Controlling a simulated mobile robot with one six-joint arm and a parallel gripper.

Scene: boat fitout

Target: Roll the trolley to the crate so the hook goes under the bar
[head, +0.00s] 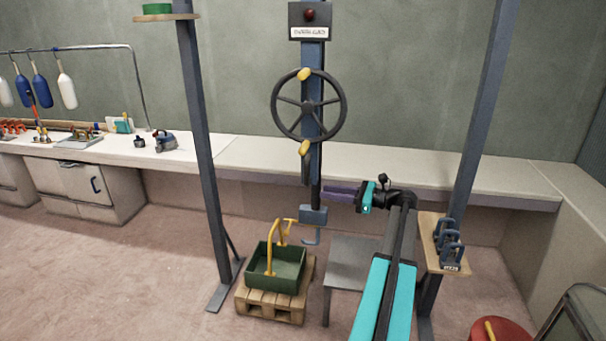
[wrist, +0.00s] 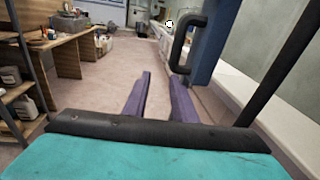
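The green crate (head: 262,285) stands on a wooden pallet. Its yellow bar (head: 270,240) arches above it. To the right of the bar hangs a grey-blue block (head: 313,215) with a grey hook (head: 312,238) below it. The hook looks apart from the bar. Above is a blue post (head: 313,65) with a dark handwheel (head: 308,104) that has yellow knobs. The trolley's running gear is not clearly visible. My gripper (head: 328,193) points left just right of the post. In the wrist view its purple fingers (wrist: 160,76) are apart with nothing between them.
A black handle (wrist: 188,42) on a blue upright is close right of my fingers. A long bench (head: 255,152) runs behind. Blue uprights (head: 204,130) (head: 485,110) stand left and right. A grey table (head: 352,262) stands under my arm. Open floor (head: 110,270) lies left.

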